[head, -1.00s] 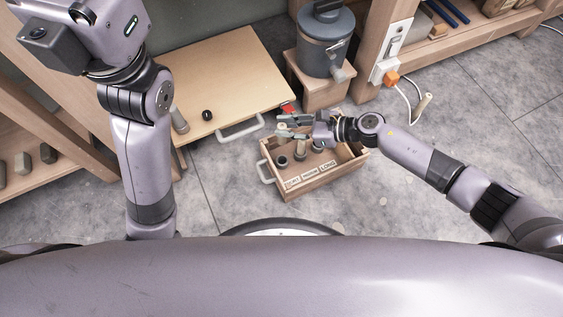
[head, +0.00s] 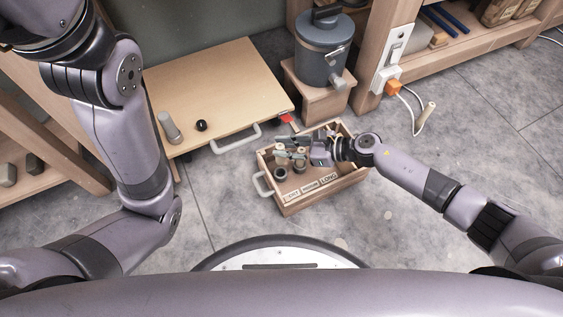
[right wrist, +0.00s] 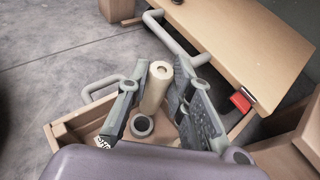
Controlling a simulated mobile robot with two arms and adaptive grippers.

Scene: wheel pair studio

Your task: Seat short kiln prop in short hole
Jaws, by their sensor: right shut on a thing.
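A cream kiln prop (right wrist: 157,88), a hollow cylinder, stands roughly upright between the fingers of my right gripper (right wrist: 155,95). In the head view my right gripper (head: 289,155) is over the left part of a wooden box (head: 330,191), shut on the prop. The box front bears labels for short, medium and long. A dark round collar (right wrist: 141,125) shows just below the prop in the right wrist view; it also shows in the head view (head: 281,173). The prop's lower end is partly hidden, so I cannot tell whether it touches the collar. My left gripper is out of view.
A low wooden table (head: 225,85) behind the box holds a grey cylinder (head: 170,127) and a black ring (head: 201,125). A grey canister (head: 324,55) stands on a wooden stand at the back. A white cable lies on the floor at right.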

